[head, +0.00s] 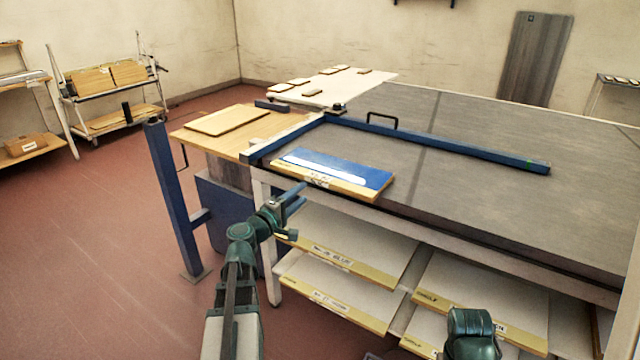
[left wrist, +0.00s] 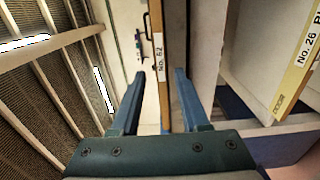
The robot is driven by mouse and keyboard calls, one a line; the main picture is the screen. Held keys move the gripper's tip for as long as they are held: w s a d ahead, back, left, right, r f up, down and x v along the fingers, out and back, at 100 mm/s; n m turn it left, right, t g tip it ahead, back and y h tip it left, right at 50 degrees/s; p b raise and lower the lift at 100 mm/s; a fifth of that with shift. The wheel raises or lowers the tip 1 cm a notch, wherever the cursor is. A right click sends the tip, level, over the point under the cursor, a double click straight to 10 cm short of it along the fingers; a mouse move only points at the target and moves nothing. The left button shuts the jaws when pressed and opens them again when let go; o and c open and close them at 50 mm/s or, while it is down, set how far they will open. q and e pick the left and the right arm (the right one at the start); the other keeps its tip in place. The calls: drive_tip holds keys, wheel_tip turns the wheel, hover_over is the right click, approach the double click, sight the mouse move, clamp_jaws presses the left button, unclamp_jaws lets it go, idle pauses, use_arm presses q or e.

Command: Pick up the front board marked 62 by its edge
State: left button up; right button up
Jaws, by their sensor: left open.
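The front board (head: 350,168) has a blue top with a pale streak and a wooden edge. It lies at the near left edge of the grey table. Its label reads No. 62 in the left wrist view (left wrist: 158,58). My left gripper (head: 297,212) is open, just in front of the board's near left edge. In the left wrist view the fingers (left wrist: 158,76) appear on either side of the board's edge line, with gaps. I cannot tell whether the edge lies between them in depth. My right gripper's fingers do not show; only part of my right arm is at the bottom.
Labelled shelf boards (head: 340,258) lie under the table (head: 480,190); a No. 26 board (left wrist: 300,70) shows in the left wrist view. A blue bar (head: 450,145) with a black handle lies behind the board. A blue post (head: 172,195) stands left of my arm.

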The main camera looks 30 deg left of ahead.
sight(317, 182)
use_arm(q)
drive_tip(key=shift+w+d, duration=0.15)
drive_tip(key=shift+w, duration=2.05)
drive_tip(key=shift+w+d, duration=0.15)
drive_tip(key=shift+w, duration=2)
drive_tip(key=shift+c, duration=0.2)
clamp_jaws()
